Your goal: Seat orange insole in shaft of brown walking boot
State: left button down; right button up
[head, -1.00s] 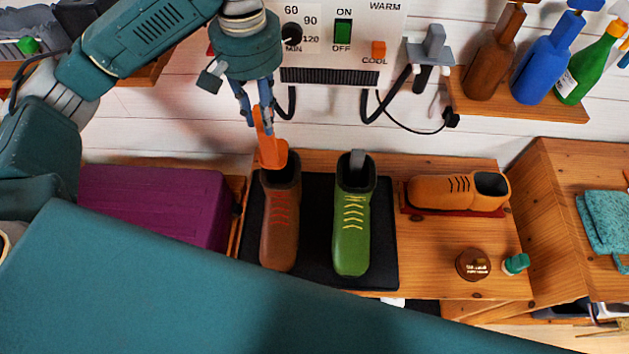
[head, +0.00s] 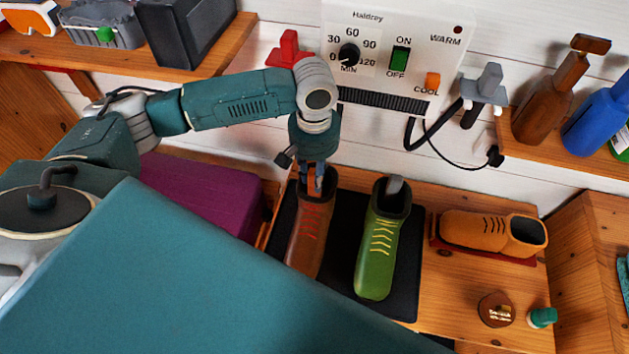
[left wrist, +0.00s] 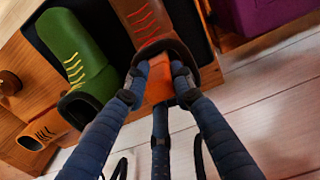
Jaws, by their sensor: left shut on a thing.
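The brown walking boot (head: 309,240), with red laces, stands on a black mat (head: 340,250), its shaft opening toward the wall. My left gripper (head: 317,186) is at the mouth of its shaft, pointing down. It is shut on the orange insole (left wrist: 158,82), which shows between the fingers in the left wrist view. The insole's lower part is hidden inside the shaft, so I cannot tell how deep it sits. In the left wrist view the brown boot (left wrist: 140,22) lies just beyond my left fingertips (left wrist: 158,75). My right gripper is not in view.
A green boot (head: 379,250) with a grey piece in its shaft stands close to the right on the mat. An orange boot (head: 475,231) lies further right. A brown tin (head: 496,309) and a green-capped bottle (head: 542,317) stand in front. A control box (head: 390,60) hangs behind.

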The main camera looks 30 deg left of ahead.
pick_arm(q)
notch_tip(320, 180, down, 3)
jog(key=shift+f, duration=0.1)
dwell(0.3)
jog(key=c, duration=1.5)
grip_release()
jog(key=shift+f, duration=0.1)
jog(key=shift+o, duration=0.2)
notch_tip(320, 180, up, 12)
jog(key=shift+r+b, duration=0.2)
jog(key=shift+b, duration=0.45)
